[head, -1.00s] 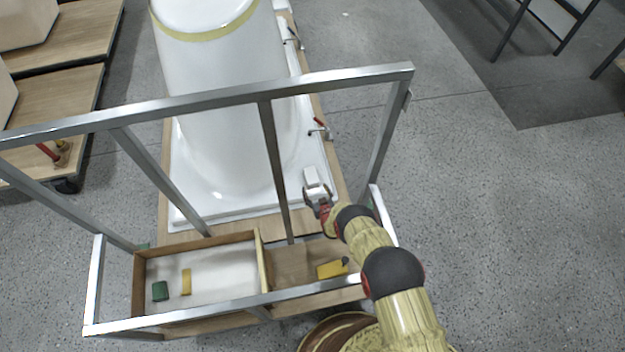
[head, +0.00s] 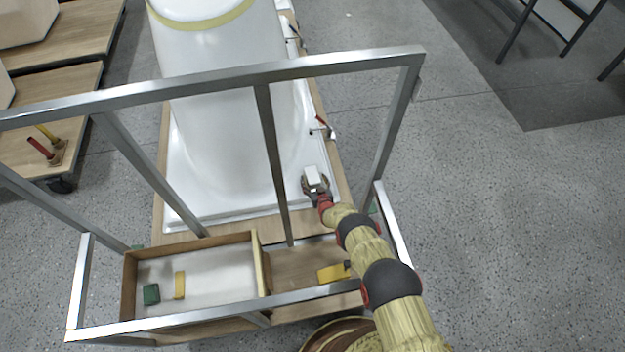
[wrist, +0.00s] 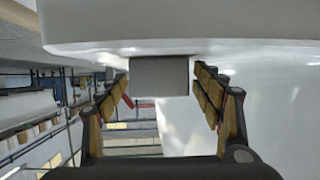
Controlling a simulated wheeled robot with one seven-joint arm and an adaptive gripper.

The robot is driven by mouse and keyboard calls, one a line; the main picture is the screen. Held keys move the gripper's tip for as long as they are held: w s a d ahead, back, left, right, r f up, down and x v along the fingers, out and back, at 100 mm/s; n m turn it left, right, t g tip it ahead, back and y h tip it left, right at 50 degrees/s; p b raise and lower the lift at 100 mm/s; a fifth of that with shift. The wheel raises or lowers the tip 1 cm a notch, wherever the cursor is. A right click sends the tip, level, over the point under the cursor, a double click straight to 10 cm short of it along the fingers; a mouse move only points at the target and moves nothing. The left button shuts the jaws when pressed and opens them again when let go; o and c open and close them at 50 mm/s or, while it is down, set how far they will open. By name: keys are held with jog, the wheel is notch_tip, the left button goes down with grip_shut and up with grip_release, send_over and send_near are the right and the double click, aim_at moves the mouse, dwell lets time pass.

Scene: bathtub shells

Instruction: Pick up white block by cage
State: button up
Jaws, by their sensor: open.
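The white block (head: 311,176) sits on the white flange of the bathtub shell (head: 228,150), near its right front corner. In the wrist view the block (wrist: 160,76) looks grey and lies between my two fingers. My gripper (head: 315,186) is at the block from the near side. Its fingertips (wrist: 163,85) are apart, one on each side of the block, with a gap visible on the left and little gap on the right. I cannot tell whether a finger touches it.
A grey metal frame (head: 240,82) stands between my body and the tub, with my arm reaching by its right post. A wooden tray (head: 215,285) holds a green block (head: 151,294) and a yellow block (head: 180,285). A yellow tool (head: 333,272) lies to the right.

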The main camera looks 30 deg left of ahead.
jog(key=c, duration=0.3)
jog(key=c, duration=0.6)
jog(key=shift+r, duration=0.2)
